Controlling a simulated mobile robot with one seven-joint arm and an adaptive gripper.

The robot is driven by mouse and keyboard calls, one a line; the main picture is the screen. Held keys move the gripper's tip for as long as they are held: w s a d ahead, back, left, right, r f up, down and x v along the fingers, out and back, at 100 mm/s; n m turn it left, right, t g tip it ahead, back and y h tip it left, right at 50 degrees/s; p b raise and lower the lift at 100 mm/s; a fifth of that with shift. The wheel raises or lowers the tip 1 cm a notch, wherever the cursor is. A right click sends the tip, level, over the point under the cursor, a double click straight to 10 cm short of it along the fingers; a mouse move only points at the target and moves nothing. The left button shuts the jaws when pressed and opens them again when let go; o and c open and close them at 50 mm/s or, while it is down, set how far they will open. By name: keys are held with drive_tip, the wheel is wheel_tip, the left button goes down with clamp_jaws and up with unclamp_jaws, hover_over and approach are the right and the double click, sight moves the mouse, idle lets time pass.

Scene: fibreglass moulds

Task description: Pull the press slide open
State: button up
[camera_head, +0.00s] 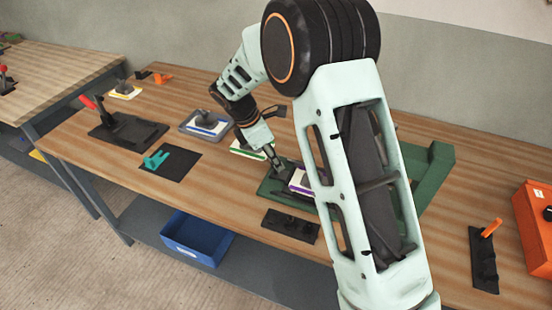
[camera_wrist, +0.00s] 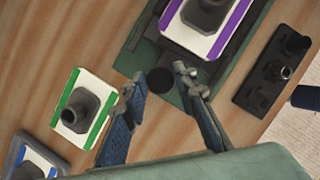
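The green press (camera_head: 441,165) stands on the bench, its middle hidden by my arm in the head view. Its slide carries a white plate with purple edges (camera_head: 299,182) and a dark grey post; this plate also shows at the top of the wrist view (camera_wrist: 223,38). In the head view my gripper (camera_head: 274,160) is low over the press's left end.
A green-edged plate (camera_wrist: 82,112) with a grey post lies beside the press. A black block (camera_head: 290,225) lies in front of it. A toggle clamp with red handle (camera_head: 128,128), teal piece (camera_head: 157,159) and orange box (camera_head: 536,225) are farther off. A blue bin (camera_head: 197,238) sits below.

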drive_tip(key=o, duration=0.3)
drive_tip(key=v, duration=1.2)
drive_tip(key=shift+d, duration=0.1)
